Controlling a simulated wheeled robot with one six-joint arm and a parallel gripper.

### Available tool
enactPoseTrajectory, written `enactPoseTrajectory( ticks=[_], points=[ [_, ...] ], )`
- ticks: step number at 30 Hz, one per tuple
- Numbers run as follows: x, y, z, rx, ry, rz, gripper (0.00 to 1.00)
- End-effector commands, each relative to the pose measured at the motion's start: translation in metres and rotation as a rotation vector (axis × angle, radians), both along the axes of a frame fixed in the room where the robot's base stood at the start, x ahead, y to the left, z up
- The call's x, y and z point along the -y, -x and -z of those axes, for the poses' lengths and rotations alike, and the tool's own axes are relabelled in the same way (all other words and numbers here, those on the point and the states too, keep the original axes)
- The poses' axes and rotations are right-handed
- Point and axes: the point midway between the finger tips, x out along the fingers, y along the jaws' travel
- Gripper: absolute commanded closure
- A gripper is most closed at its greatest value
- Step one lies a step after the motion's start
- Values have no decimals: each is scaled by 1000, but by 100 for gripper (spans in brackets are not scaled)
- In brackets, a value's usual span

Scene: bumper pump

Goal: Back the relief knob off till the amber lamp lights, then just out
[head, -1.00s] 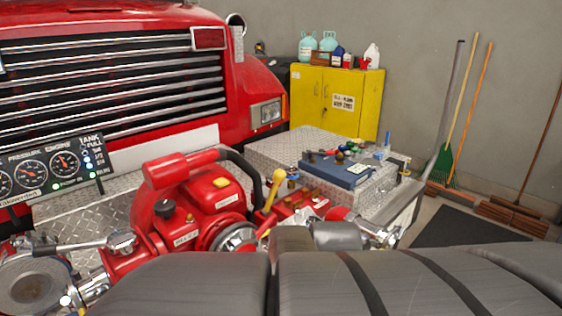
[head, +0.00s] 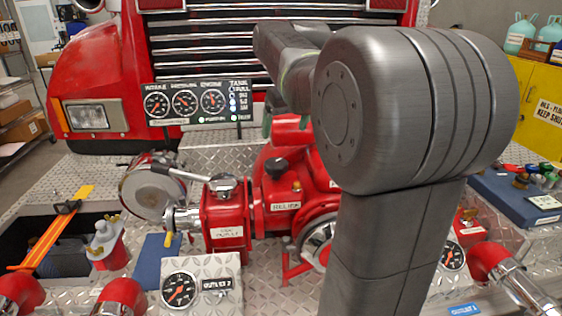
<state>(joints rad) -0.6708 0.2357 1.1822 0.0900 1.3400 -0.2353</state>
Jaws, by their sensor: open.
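The black relief knob (head: 276,167) stands upright on the red pump housing, above the white RELIEF label (head: 285,206). The gauge panel (head: 200,104) behind it has three dials, small tank lights and two lit green lamps. I cannot make out a lit amber lamp. My gripper (head: 268,122) is only partly in view, behind my arm's large grey joint. It is open and appears above and behind the knob, apart from it. My arm hides the right part of the pump.
A chrome valve handle (head: 185,173) and a round chrome-capped fitting (head: 150,188) lie left of the knob. A gauge plate (head: 200,285) is in front. An open well with an orange strap (head: 50,240) is at left. A blue case (head: 515,195) is at right.

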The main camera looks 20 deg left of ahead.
Motion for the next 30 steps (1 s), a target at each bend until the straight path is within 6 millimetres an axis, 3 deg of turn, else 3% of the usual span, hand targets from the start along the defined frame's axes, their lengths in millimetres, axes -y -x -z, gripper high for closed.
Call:
enactPoseTrajectory(
  ticks=[18,24,30],
  points=[
    [-33,-27,106,-3,2,3,18],
    [-38,-31,121,-3,2,3,18],
    [-39,-31,123,-1,1,3,18]
  ],
)
